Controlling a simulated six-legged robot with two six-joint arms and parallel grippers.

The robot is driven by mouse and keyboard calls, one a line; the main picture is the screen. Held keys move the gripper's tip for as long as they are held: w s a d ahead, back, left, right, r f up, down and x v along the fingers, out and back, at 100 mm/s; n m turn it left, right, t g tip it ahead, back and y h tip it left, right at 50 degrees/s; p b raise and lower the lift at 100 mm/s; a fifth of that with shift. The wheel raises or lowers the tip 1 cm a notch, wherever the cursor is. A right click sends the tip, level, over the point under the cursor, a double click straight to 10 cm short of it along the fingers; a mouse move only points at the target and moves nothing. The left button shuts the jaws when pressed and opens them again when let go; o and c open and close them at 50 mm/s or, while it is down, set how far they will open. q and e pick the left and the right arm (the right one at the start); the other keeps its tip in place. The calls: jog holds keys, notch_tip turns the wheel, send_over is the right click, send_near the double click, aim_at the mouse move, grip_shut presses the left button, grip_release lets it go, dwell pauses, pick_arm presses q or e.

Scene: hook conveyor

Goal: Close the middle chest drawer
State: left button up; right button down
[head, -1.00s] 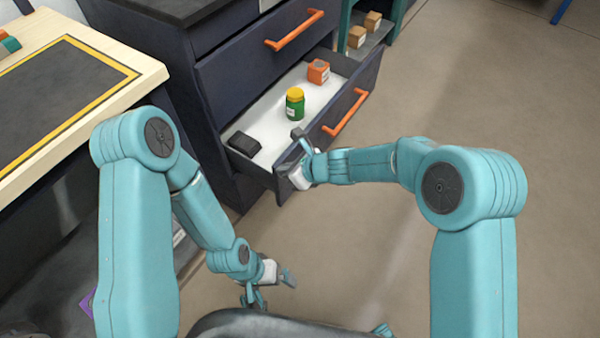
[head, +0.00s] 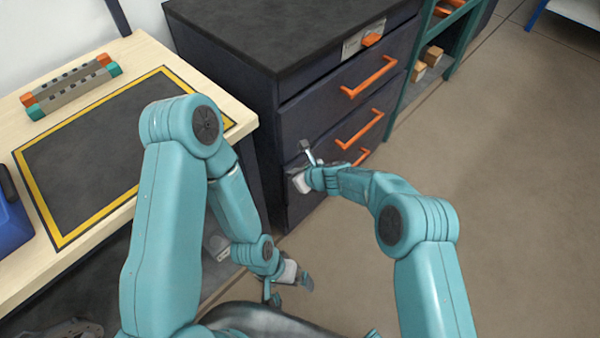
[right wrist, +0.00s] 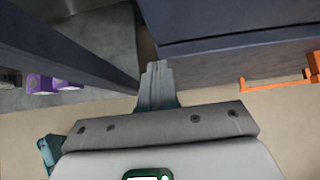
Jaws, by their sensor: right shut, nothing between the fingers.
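The middle chest drawer (head: 335,136) is a dark front with an orange bar handle (head: 360,130). It looks flush with the chest front or nearly so; its inside is not visible. My right gripper (head: 305,157) is shut and empty, close to the left part of the middle drawer front; I cannot tell if it touches. In the right wrist view its closed fingers (right wrist: 158,85) point at the dark chest edge, with an orange handle (right wrist: 265,85) to the right. My left gripper (head: 288,288) is low in front of the chest, open and empty.
The top drawer (head: 345,85) and the bottom handle (head: 362,156) are above and below. A wooden workbench (head: 150,60) with a dark mat stands left. A teal shelf (head: 440,40) with small boxes stands right of the chest. The floor (head: 500,200) on the right is clear.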

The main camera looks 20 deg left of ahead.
pick_arm(q)
jog(key=shift+w+a+r+p, duration=0.15)
jog(key=shift+w+r+p, duration=0.15)
jog(key=shift+r, duration=0.3)
pick_arm(e)
jog(key=shift+w+a+r, duration=0.15)
jog(key=shift+w+a, duration=0.25)
jog(key=shift+a, duration=0.25)
